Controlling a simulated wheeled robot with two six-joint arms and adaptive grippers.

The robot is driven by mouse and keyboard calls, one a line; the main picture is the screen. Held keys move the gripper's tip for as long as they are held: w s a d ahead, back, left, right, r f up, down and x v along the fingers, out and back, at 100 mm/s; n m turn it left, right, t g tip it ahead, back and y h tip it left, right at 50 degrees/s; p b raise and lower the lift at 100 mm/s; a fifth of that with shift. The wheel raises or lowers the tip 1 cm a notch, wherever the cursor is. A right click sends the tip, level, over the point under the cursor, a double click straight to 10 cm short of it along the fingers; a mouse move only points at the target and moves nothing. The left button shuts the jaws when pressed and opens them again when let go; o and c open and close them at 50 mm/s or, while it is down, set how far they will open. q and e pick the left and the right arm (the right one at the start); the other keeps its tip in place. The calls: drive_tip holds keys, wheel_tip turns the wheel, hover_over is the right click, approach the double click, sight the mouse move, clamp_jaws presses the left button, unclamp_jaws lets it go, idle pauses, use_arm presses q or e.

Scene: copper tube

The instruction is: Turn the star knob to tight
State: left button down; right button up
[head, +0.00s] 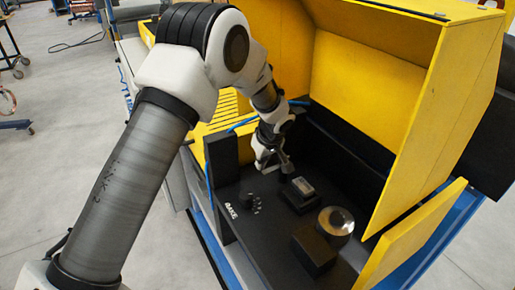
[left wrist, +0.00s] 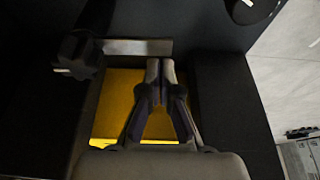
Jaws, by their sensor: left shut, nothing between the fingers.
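The black star knob (left wrist: 79,54) is in the left wrist view, upper left, with a pale mark near its lower edge. A grey metal bar (left wrist: 137,47) runs from beside the knob to the right. My left gripper (left wrist: 160,64) is shut and empty, its fingertips at the bar's lower edge in the picture and right of the knob, apart from it. Contact with the bar cannot be told. In the head view my left gripper (head: 285,168) is low inside the yellow machine. I cannot make out the star knob there. My right gripper is not in view.
A round black dial (head: 252,203) with white marks sits on the dark panel (head: 262,238). A small block (head: 303,187) and a shiny round disc (head: 343,216) stand to the right. Yellow walls (head: 375,80) and a yellow flap (head: 415,230) bound the bay.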

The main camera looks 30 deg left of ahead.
use_arm(q)
drive_tip(key=shift+s+d+r, duration=0.1)
drive_tip(key=shift+s+d, duration=0.2)
drive_tip(key=shift+d, duration=0.15)
drive_tip(key=shift+w+a+f, duration=0.15)
drive_tip(key=shift+a+f, duration=0.05)
drive_tip(key=shift+d, duration=0.1)
